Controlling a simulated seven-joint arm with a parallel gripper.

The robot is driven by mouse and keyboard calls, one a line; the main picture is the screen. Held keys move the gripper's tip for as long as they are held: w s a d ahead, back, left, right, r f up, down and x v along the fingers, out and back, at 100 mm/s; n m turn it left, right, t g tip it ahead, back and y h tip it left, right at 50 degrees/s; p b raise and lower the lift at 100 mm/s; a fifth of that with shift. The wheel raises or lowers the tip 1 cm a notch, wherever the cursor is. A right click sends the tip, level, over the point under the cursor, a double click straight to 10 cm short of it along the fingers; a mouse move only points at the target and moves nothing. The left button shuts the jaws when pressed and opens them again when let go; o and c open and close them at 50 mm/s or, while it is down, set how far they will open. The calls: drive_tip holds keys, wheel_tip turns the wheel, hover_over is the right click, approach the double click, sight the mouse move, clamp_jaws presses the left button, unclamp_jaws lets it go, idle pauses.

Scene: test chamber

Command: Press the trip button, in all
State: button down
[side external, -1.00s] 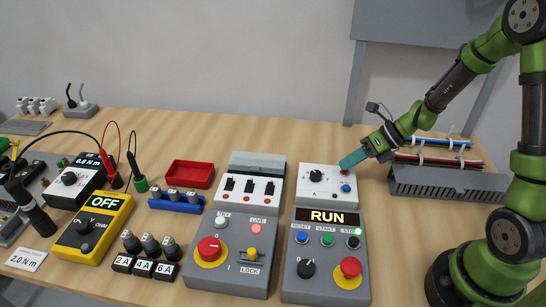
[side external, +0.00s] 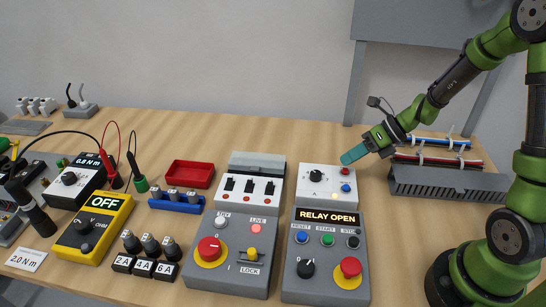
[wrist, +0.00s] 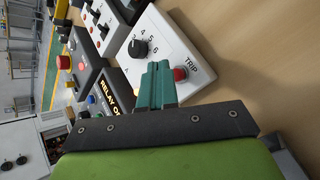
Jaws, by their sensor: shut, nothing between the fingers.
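The red trip button (side external: 345,171) is at the upper right of a white relay box, with the label TRIP beside it in the wrist view (wrist: 180,74). The relay box (side external: 328,197) also carries a black dial (side external: 316,175) and a blue button (side external: 346,188). My gripper (side external: 346,159) is shut and empty, its teal fingertips just above the trip button and apart from it. In the wrist view the fingertips (wrist: 158,70) show beside the button. The display (side external: 327,216) below the relay box reads RELAY OPEN.
A grey control panel (side external: 327,255) with reset, start and stop buttons and a red emergency knob stands in front. A breaker panel (side external: 232,250) is to its left. A grey cable duct (side external: 445,183) lies right. Wood between duct and relay box is clear.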

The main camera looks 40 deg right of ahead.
sight(348, 173)
wheel_tip(348, 173, up, 5)
idle(0.8)
idle(0.4)
drive_tip(key=s+a+r+n+h, duration=0.2)
drive_tip(key=s+r+n, duration=0.4)
drive_tip(key=n, duration=0.9)
drive_tip(key=s+a+r+n+t+h, duration=0.1)
drive_tip(key=s+a+r+n+h, duration=0.2)
drive_tip(key=n, duration=1.2)
drive_tip(key=s+a+r, duration=0.2)
drive_tip(key=s+r, duration=0.1)
drive_tip(key=s, duration=0.1)
drive_tip(key=shift+s+n, duration=0.15)
drive_tip(key=shift+n, duration=0.25)
